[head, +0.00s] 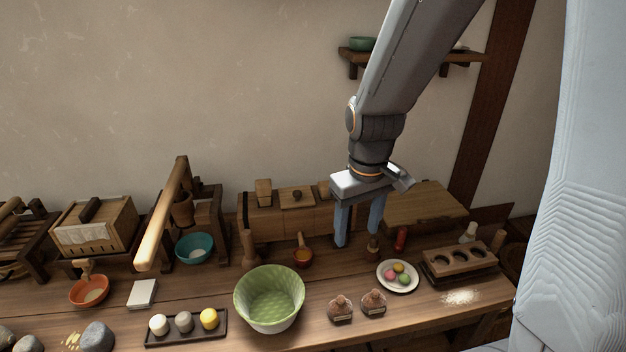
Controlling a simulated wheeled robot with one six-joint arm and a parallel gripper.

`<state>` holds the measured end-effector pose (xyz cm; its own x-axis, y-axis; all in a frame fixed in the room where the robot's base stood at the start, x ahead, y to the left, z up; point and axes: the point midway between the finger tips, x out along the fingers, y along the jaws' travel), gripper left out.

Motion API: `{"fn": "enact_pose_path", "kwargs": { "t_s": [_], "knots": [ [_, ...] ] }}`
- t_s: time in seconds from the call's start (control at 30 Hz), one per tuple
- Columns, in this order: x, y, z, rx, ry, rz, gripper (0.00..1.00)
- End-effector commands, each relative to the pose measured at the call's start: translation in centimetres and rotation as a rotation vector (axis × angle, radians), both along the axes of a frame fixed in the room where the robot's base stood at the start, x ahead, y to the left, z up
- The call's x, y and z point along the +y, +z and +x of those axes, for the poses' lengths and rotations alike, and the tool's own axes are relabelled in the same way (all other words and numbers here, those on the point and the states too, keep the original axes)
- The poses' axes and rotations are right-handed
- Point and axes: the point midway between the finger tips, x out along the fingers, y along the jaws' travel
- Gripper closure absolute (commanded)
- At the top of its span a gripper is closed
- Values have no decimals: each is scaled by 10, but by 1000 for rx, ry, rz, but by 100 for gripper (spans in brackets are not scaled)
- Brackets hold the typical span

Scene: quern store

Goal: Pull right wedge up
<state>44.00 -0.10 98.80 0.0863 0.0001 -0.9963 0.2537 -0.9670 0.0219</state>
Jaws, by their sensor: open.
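A long wooden box (262,226) stands at the back of the bench against the wall. A small wooden block that looks like the left wedge (263,191) stands up from its left end, with a dark knob (295,196) on the lid. A similar block, seemingly the right wedge (324,189), shows at the right end, partly hidden by my gripper. My gripper (358,237) points down with its two fingers apart and nothing between them. In the picture it is just right of the right wedge, seemingly nearer the camera; the depth gap is hard to tell.
A green bowl (269,297), a small brown ladle (301,257), and a plate of coloured balls (398,277) stand in front. A wooden mould (460,262) and red bottle (401,238) are to the right. A wooden beam (163,215) rises at left. A shelf (460,59) hangs behind my arm.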

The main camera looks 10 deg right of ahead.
Motion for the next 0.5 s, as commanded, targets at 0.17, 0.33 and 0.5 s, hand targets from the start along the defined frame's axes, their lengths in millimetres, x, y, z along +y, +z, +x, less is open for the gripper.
{"fn": "enact_pose_path", "kwargs": {
  "t_s": [0.17, 0.33, 0.5],
  "knots": [
    [1, 11, 107, 28, 407, -29, 44],
    [0, 15, 194, 54, 803, -46, 44],
    [-2, 14, 252, 68, 1109, -54, 44]
  ]
}}
